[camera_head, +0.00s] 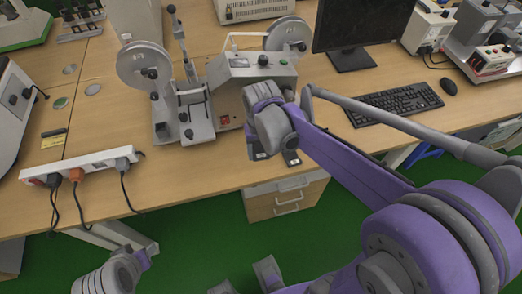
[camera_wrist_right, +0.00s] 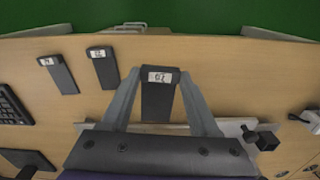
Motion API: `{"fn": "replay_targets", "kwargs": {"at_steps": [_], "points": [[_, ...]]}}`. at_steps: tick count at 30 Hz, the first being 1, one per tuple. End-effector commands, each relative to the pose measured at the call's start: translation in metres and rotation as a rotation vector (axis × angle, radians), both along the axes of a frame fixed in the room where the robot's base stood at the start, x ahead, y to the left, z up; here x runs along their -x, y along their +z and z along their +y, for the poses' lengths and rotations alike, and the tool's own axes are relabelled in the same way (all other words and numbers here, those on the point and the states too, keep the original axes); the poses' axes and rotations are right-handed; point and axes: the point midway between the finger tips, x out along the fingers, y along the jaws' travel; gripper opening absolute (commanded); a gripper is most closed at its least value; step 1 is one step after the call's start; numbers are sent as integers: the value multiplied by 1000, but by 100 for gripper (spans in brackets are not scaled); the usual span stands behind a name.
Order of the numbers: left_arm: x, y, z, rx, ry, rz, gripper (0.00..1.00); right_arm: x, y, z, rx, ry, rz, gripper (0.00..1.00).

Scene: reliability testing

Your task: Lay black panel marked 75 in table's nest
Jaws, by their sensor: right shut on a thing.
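My right gripper (camera_wrist_right: 160,88) is shut on a black panel (camera_wrist_right: 157,102), with one finger along each side of it. The panel carries a white label at its end toward the table's front edge; I cannot read its number for certain. In the head view my right gripper (camera_head: 275,158) is low over the front of the table, and my own wrist hides most of the panel. I cannot tell whether the panel touches the table. I cannot make out the nest in either view. My left gripper does not show; only part of my left arm is at the lower left.
Two more labelled black panels (camera_wrist_right: 58,74) (camera_wrist_right: 104,67) lie beside the held one. A reel device (camera_head: 190,105) and a grey box (camera_head: 250,80) stand behind the gripper. A power strip (camera_head: 80,164) lies at left, a keyboard (camera_head: 395,102) at right.

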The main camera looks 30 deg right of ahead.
Motion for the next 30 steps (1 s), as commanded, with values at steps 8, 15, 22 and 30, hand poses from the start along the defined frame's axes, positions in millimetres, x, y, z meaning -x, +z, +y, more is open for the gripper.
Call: {"fn": "replay_targets", "kwargs": {"at_steps": [8, 15, 22, 30], "points": [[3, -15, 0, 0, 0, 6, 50, 0, -19, 0, 0, 0, 1, 8], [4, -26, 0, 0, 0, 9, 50, 0, -34, 0, 0, 0, 0, 8], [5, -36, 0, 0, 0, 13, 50, 0, -47, 0, 0, 0, 0, 8], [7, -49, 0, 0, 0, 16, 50, 0, -63, 0, 0, 0, 0, 8]]}}
